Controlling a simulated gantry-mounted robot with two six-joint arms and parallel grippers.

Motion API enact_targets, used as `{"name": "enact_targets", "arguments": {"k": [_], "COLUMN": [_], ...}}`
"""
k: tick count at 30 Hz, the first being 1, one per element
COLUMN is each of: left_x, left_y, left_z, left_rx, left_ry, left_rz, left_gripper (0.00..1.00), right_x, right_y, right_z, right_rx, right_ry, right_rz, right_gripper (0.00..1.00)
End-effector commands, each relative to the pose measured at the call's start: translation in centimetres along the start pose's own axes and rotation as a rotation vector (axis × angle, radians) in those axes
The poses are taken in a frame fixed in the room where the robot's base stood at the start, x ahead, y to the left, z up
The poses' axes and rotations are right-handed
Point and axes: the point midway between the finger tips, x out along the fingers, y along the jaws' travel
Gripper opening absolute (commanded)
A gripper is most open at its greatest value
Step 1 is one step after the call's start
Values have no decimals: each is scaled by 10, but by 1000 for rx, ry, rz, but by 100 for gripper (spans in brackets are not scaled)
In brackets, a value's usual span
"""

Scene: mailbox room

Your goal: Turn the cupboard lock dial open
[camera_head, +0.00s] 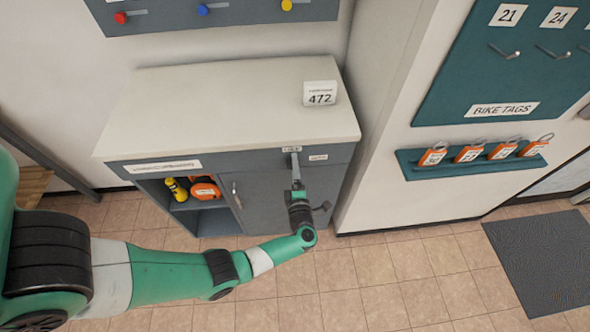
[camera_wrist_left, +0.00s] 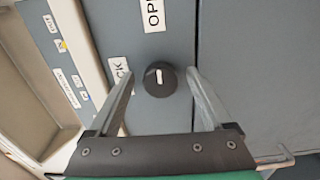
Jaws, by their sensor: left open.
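The lock dial (camera_wrist_left: 160,79) is a round black knob with a short white mark on the cupboard's grey front. In the left wrist view the mark runs roughly up and down, in line with the OPEN label (camera_wrist_left: 152,13) above it. The LOCK label (camera_wrist_left: 120,75) is left of the dial, partly hidden by a finger. My left gripper (camera_head: 295,163) is open at the cupboard front. Its fingers lie either side of the dial with visible gaps; contact is not seen. In the head view the gripper hides the dial. My right gripper is not in view.
The cupboard (camera_head: 235,92) has an open shelf at left with a yellow item (camera_head: 176,189) and an orange item (camera_head: 206,191). A door handle (camera_head: 236,194) stands out left of my gripper. A 472 sign (camera_head: 320,94) stands on top. The floor in front is clear.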

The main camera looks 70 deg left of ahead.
Motion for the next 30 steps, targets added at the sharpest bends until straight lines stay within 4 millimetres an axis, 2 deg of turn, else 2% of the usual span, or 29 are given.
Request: {"name": "enact_targets", "arguments": {"k": [5, 12, 18, 22, 30], "left_x": [-16, -72, -108, -116, -116], "left_y": [1, 2, 1, 0, 0], "left_z": [1, 2, 1, 0, 0], "left_rx": [0, 1, 0, 0, 0], "left_ry": [-4, -8, -4, -1, 0], "left_rz": [-1, 0, 0, 0, 0], "left_gripper": [84, 84, 84, 84, 84], "right_x": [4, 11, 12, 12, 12], "right_y": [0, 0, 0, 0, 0], "right_z": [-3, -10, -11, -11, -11], "right_rx": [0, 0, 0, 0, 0], "right_ry": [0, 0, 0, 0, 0], "right_rz": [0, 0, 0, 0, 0], "right_gripper": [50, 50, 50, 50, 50]}}
